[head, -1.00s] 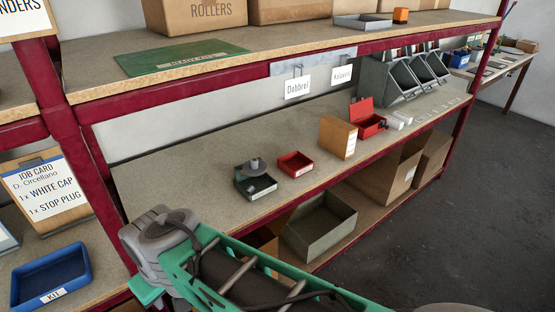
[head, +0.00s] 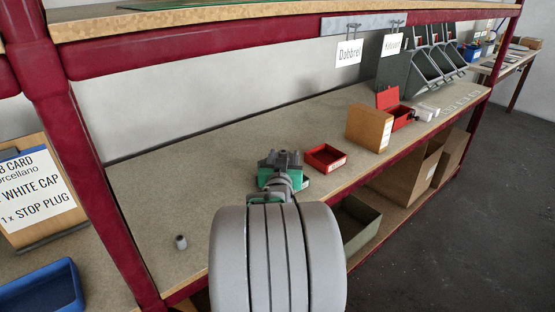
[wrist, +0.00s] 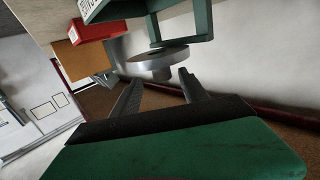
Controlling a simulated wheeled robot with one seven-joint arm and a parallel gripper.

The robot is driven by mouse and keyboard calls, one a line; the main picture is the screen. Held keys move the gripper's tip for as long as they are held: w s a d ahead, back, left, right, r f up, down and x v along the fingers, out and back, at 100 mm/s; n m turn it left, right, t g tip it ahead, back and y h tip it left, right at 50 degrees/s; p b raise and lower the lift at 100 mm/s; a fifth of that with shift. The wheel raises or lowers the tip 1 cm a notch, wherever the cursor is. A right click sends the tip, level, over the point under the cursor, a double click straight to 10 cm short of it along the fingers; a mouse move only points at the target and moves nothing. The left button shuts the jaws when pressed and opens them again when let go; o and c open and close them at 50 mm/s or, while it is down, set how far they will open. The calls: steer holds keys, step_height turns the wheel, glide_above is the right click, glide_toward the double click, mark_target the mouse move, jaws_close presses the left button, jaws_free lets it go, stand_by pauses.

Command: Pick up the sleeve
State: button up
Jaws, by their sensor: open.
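A grey round part with a wide flange (wrist: 157,62) shows in the wrist view, at the open dark green-grey tray (wrist: 182,22). My gripper (wrist: 160,80) is open, its two fingers pointing toward the flange with no visible grip on it. The gap between fingertips and flange is hard to judge. In the head view my arm hides most of that tray and my fingertips. A small grey cylinder (head: 181,241) stands on the shelf board, left of my arm. I cannot tell for certain which of the two grey parts is the sleeve.
A red tray (head: 326,158) sits just right of my gripper. A cardboard box (head: 369,128) and an open red box (head: 400,113) stand farther right. A grey-green bin (head: 358,226) is on the shelf below. The left shelf board (head: 165,190) is mostly clear.

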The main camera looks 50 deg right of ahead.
mark_target(284, 150)
steer(key=x, duration=0.6)
steer(key=shift+w+a, duration=0.1)
steer(key=shift+w, duration=0.05)
steer(key=shift+a, duration=0.1)
jaws_close()
